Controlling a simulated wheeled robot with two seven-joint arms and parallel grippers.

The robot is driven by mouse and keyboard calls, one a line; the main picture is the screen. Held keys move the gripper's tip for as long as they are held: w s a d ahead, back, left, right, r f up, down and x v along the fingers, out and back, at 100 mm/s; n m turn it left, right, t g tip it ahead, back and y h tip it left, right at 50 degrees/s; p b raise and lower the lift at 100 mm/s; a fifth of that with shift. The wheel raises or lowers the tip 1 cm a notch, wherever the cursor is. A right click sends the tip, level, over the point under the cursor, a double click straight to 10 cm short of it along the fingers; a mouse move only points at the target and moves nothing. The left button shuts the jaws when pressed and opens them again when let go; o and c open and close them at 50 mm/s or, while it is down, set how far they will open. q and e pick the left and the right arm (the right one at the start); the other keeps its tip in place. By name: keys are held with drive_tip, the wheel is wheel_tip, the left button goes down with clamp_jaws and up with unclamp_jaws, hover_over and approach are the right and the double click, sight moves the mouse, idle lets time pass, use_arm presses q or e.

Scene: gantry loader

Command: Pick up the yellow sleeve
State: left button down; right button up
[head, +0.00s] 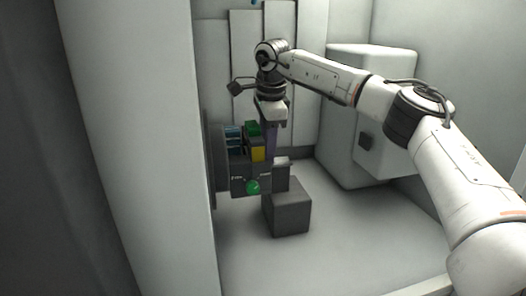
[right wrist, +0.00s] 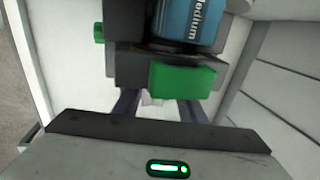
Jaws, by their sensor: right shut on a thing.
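My left gripper is not in view.
Blue items (head: 233,135) sit left of the sleeve; one blue container (right wrist: 190,20) reads "Medium". A green round knob (head: 252,187) is on the fixture's front. A grey box (head: 288,210) stands below the gripper.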

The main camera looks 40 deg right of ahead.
drive_tip(key=shift+w+r, duration=0.1)
drive_tip(key=shift+r, duration=0.7)
drive_tip(key=s+d, duration=0.2)
drive_tip(key=d, duration=0.3)
drive_tip(key=s+d+b, duration=0.1)
drive_tip(key=s+d, duration=0.2)
drive_tip(key=d, duration=0.2)
drive_tip(key=s+d, duration=0.3)
drive_tip(key=d, duration=0.2)
drive_tip(key=shift+s, duration=0.2)
clamp_jaws()
drive_tip(key=shift+s+d+r+p, duration=0.1)
drive_tip(key=shift+s+d+p, duration=0.25)
drive_tip(key=shift+d+p, duration=0.35)
drive_tip(key=shift+s+d+p, duration=0.4)
drive_tip(key=shift+d+p, duration=0.2)
drive_tip(key=shift+d, duration=0.05)
drive_tip(key=shift+s+d+r+p, duration=0.1)
drive_tip(key=shift+s+d+p, duration=0.25)
drive_tip(key=shift+d+p, duration=0.35)
drive_tip(key=shift+f, duration=0.1)
wheel_tip(320, 180, up, 7)
drive_tip(key=s+d, duration=0.1)
drive_tip(key=shift+d, duration=0.35)
